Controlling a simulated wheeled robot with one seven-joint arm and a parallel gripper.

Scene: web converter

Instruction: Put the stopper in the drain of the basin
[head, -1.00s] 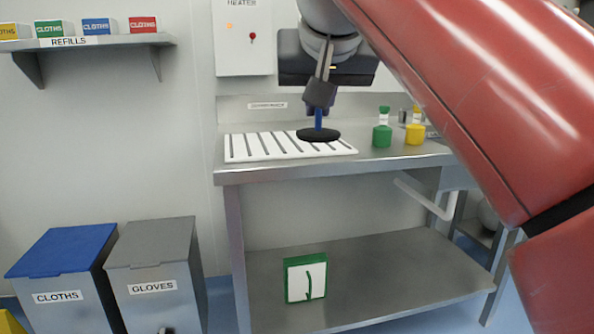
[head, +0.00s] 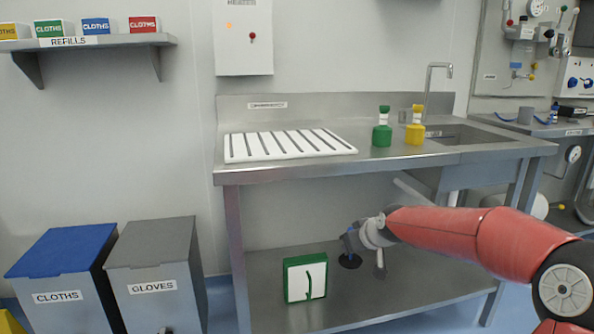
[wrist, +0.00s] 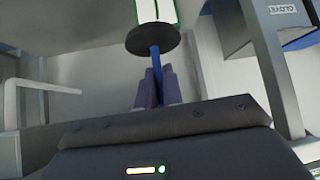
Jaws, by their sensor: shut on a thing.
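The stopper (head: 350,261) is a black disc with a blue stem. It also shows in the wrist view (wrist: 152,39), its stem running back between the fingers. My gripper (head: 348,242) is shut on the stem; the fingers show in the wrist view (wrist: 158,88). In the head view it is low, under the worktop and over the lower shelf, right of the green-framed board. I cannot tell whether the disc touches the shelf. The basin (head: 455,135) is sunk in the worktop's right end, below a tap (head: 430,85). Its drain is hidden from view.
A white ribbed drainboard (head: 285,145) lies on the worktop's left. Green (head: 382,128) and yellow (head: 415,127) bottles stand left of the basin. The lower shelf (head: 400,290) holds the green-framed board (head: 305,277). Bins (head: 155,275) stand on the floor at left.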

